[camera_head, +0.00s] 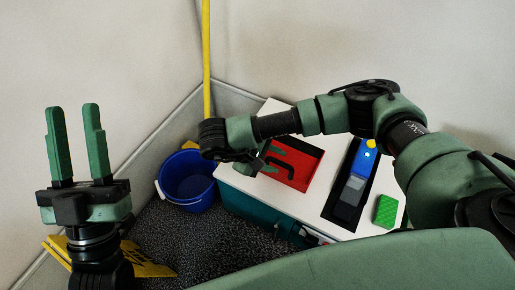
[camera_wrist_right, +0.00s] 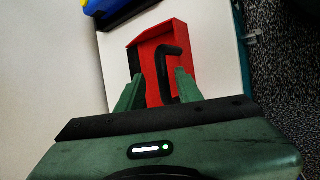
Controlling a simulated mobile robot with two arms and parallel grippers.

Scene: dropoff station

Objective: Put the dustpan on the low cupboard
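The red dustpan (camera_head: 298,168) with a black handle lies on the white top of the teal-sided low cupboard (camera_head: 262,188). The dustpan also shows in the right wrist view (camera_wrist_right: 165,38). My right gripper (camera_wrist_right: 157,88) is open at the dustpan, with its green fingers apart on either side of the black handle (camera_wrist_right: 164,72). In the head view the right gripper (camera_head: 264,158) is partly hidden by its own arm. My left gripper (camera_head: 77,142) is open, empty and pointing up, well away to the left.
A black tray with a blue and grey item (camera_head: 357,172) and a green sponge (camera_head: 385,211) sit to the right on the white top. A blue bucket (camera_head: 188,180) stands left of the cupboard. A yellow pole (camera_head: 206,60) leans in the corner. A yellow sign (camera_head: 140,262) is at lower left.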

